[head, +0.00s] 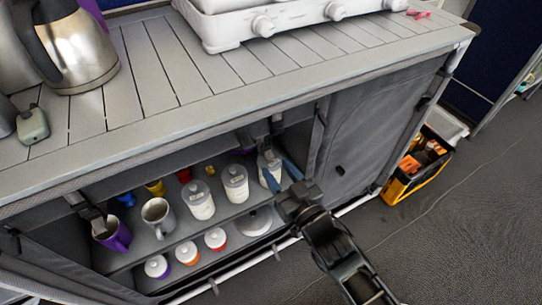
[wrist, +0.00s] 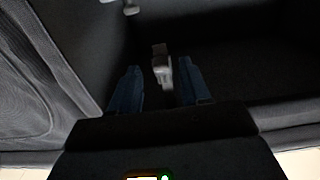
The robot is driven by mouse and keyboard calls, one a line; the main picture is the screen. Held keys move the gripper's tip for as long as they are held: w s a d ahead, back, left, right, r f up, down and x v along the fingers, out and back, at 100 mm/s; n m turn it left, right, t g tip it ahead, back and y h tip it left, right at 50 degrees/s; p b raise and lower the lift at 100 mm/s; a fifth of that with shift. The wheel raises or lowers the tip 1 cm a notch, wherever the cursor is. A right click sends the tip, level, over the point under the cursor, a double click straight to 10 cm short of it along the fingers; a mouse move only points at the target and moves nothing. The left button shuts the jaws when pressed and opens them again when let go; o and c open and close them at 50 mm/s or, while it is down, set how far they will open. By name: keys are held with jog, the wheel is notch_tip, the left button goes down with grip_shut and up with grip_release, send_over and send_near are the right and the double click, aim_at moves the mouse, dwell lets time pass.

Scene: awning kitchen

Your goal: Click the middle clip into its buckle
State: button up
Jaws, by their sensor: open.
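My gripper (head: 278,172) reaches into the open shelf front of the grey cabinet, with its two blue fingers apart. In the wrist view, a small grey clip (wrist: 162,70) shows between the spread fingers, nearer the right one; I cannot tell whether it touches. In the head view, a dark strap with a grey fitting (head: 275,125) hangs from the top edge just above my fingers. It looks like the middle fastening, but I cannot make out clip and buckle apart. A pale piece (wrist: 130,7) shows at the top of the wrist view.
Inside the shelves stand white jars (head: 236,183), a grey mug (head: 158,215) and a purple cup (head: 113,234). Another strap fitting (head: 94,213) hangs at the left. A closed fabric panel (head: 375,130) is right of my gripper. A yellow-black toolbox (head: 415,170) stands on the floor.

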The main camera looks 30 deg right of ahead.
aim_at(266, 154)
jog(key=w+b, duration=0.1)
jog(key=w, duration=0.5)
jog(key=shift+w, duration=0.4)
jog(key=shift+c, duration=0.2)
grip_shut()
